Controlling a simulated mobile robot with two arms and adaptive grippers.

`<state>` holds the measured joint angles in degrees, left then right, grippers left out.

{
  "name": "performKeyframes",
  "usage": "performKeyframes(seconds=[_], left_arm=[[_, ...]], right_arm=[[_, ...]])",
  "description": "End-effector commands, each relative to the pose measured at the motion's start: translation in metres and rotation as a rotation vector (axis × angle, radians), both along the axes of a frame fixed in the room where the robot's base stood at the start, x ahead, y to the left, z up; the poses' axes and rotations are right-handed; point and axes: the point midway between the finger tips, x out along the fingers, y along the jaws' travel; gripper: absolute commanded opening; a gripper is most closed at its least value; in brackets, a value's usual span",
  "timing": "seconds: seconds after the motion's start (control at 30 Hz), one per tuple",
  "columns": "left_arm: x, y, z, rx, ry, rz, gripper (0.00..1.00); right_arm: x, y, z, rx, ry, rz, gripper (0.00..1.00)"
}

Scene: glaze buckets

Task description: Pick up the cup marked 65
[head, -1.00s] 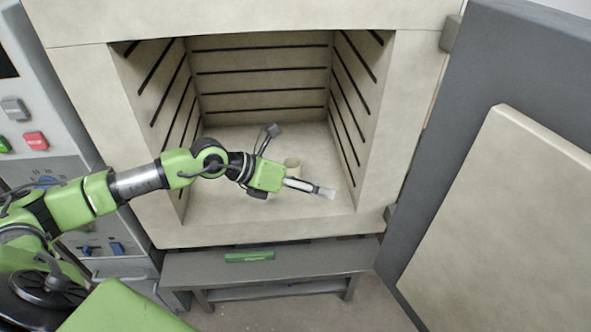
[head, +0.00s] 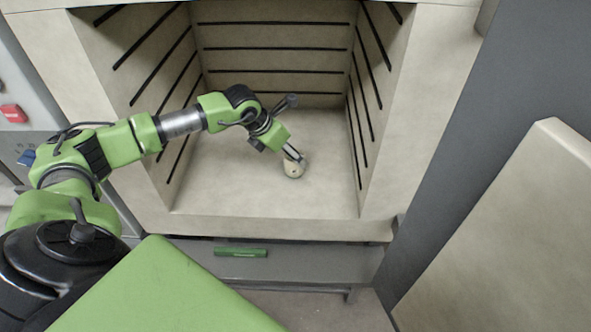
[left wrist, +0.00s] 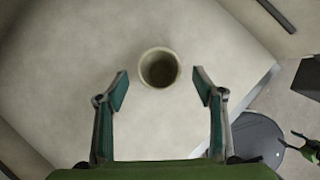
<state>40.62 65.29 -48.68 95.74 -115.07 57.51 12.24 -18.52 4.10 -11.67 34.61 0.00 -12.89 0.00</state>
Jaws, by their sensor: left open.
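A small cream cup (head: 293,168) stands upright on the floor of the open kiln. In the left wrist view the cup (left wrist: 159,68) is seen from above, with its round rim and dark inside. No number can be read on it. My left gripper (head: 297,157) reaches into the kiln at the cup. In the left wrist view its two teal-padded fingers (left wrist: 160,88) are spread wide, one on each side of the cup, with a gap to it on both sides. The gripper is open and empty.
The kiln's side walls (head: 376,110) and back wall, with dark grooves, enclose the arm. The kiln floor (head: 240,190) around the cup is clear. The thick open door (head: 510,220) stands at the right. A green bar (head: 240,252) lies below the kiln opening.

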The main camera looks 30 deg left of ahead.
Motion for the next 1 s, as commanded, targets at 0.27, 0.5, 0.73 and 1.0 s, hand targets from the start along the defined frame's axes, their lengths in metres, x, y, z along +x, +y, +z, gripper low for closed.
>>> performKeyframes(seconds=[0.27, 0.5, 0.73, 1.0], left_arm=[[0.015, -0.004, -0.035, -0.002, 0.0, 0.001, 0.62], [0.023, -0.006, -0.047, -0.001, -0.001, 0.0, 0.62], [0.023, -0.006, -0.046, -0.001, 0.0, 0.0, 0.47], [0.023, -0.006, -0.046, -0.002, -0.001, 0.0, 0.15]], right_arm=[[0.05, 0.002, -0.018, 0.006, -0.074, 0.0, 0.58], [0.034, -0.007, -0.027, -0.006, -0.049, -0.002, 0.58], [0.022, -0.01, -0.026, -0.01, -0.032, -0.002, 0.58], [0.027, -0.009, -0.026, -0.009, -0.039, -0.002, 0.58]])
